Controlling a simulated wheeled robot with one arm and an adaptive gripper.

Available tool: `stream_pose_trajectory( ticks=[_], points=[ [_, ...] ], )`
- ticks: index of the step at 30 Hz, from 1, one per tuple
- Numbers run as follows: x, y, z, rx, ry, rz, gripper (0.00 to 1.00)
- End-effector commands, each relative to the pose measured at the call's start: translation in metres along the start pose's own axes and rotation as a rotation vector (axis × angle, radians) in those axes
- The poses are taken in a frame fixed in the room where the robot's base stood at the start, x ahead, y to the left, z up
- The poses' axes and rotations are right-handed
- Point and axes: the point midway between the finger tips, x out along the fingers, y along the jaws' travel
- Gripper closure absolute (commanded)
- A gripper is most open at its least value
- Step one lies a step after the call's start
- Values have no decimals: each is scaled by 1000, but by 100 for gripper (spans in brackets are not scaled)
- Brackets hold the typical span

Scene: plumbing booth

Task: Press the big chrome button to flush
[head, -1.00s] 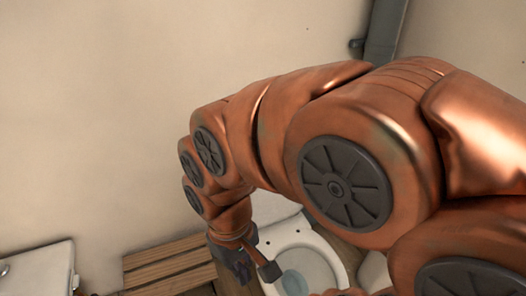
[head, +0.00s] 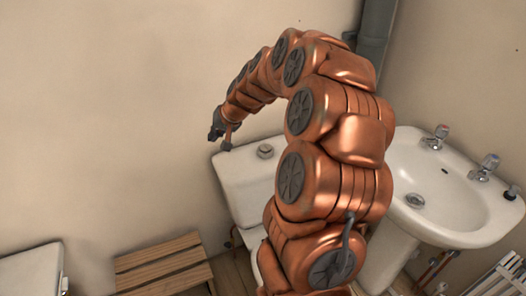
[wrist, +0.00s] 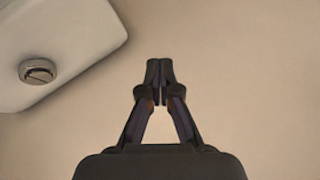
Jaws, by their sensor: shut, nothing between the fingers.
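The chrome button (head: 265,151) sits on top of the white toilet cistern (head: 236,165), which stands against the back wall. The button (wrist: 38,70) also shows in the wrist view, at the upper left on the cistern lid (wrist: 85,25). My gripper (head: 213,136) is up at the left of the cistern in the head view, apart from the button. In the wrist view my gripper (wrist: 160,64) has its fingertips together and empty, with bare wall behind them. My arm hides most of the toilet below the cistern.
A white washbasin (head: 445,190) with two taps is at the right. A slatted wooden bench (head: 165,262) stands at the lower left, beside a white fixture (head: 30,272) at the left edge. A grey pipe (head: 376,45) runs up the wall corner. The wall at the left is bare.

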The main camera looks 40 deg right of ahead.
Motion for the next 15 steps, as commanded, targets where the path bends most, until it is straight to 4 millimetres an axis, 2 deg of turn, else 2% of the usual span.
stream_pose_trajectory(
  ticks=[1,3,6,9,12,15],
  points=[
    [7,24,-18,43,38,8,100],
    [11,54,-42,95,97,20,100],
    [14,97,-71,158,173,43,100],
    [14,136,-91,212,234,67,100],
    [13,164,-103,247,276,86,100],
    [11,181,-111,269,302,99,100]
  ],
)
